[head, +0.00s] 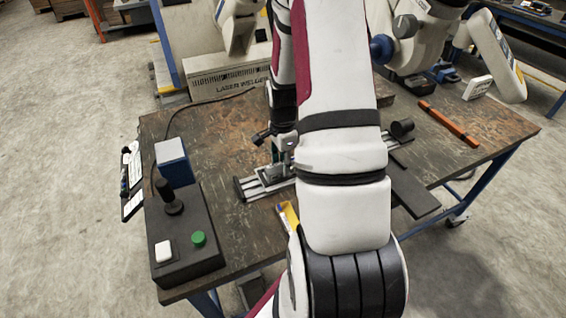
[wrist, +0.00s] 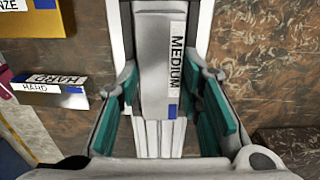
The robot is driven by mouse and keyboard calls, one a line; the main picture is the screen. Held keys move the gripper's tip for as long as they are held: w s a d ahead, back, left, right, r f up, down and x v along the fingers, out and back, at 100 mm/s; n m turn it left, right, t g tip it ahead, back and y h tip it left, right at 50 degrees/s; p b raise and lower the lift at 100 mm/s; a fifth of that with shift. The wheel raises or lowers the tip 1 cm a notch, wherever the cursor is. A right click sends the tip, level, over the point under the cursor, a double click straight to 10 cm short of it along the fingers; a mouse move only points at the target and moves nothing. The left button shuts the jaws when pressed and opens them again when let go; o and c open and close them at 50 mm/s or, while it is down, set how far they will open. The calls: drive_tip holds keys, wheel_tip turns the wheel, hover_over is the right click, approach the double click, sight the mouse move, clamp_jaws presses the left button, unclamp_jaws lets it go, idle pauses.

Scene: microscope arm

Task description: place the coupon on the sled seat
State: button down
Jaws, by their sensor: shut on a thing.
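A grey coupon labelled MEDIUM, with a blue end patch (wrist: 156,75), lies between the teal pads of my gripper (wrist: 166,88) in the wrist view. My gripper is shut on it. The sled's pale rails (wrist: 159,140) run directly beneath the coupon; I cannot tell whether the coupon touches the seat, which it hides. In the head view the silver sled (head: 258,187) lies on the workbench, and my gripper (head: 280,155) is over it, partly hidden by my arm.
A HARD-labelled block (wrist: 55,92) and a yellow block (wrist: 38,18) lie left of the sled in the wrist view. A control box with a green button (head: 198,239) stands at the bench's left front. An orange bar (head: 449,123) lies at right on the bench (head: 215,125).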

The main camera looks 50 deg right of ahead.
drive_tip(key=shift+f, duration=0.15)
drive_tip(key=c, duration=1.1)
unclamp_jaws()
drive_tip(key=w+a+r+n, duration=0.1)
drive_tip(key=a+r+n, duration=0.15)
drive_tip(key=r, duration=0.75)
drive_tip(key=a+r+n, duration=0.2)
drive_tip(key=a+r, duration=0.2)
drive_tip(key=r, duration=0.5)
drive_tip(key=s+a+r+n+t, duration=0.1)
drive_tip(key=s+a+r+n, duration=0.3)
drive_tip(key=a+n, duration=0.2)
drive_tip(key=s+a+r+n+t, duration=0.2)
drive_tip(key=s+a+r+n, duration=0.2)
drive_tip(key=a+n, duration=0.2)
drive_tip(key=s+a+r+n+t, duration=0.1)
drive_tip(key=s+a+r+n, duration=0.3)
drive_tip(key=a, duration=0.5)
drive_tip(key=shift+r+n+t, duration=0.2)
drive_tip(key=shift+r+n, duration=0.1)
drive_tip(key=shift+n, duration=0.4)
drive_tip(key=shift+r+n+t, duration=0.2)
drive_tip(key=shift+r+n, duration=0.05)
drive_tip(key=shift+n, duration=0.4)
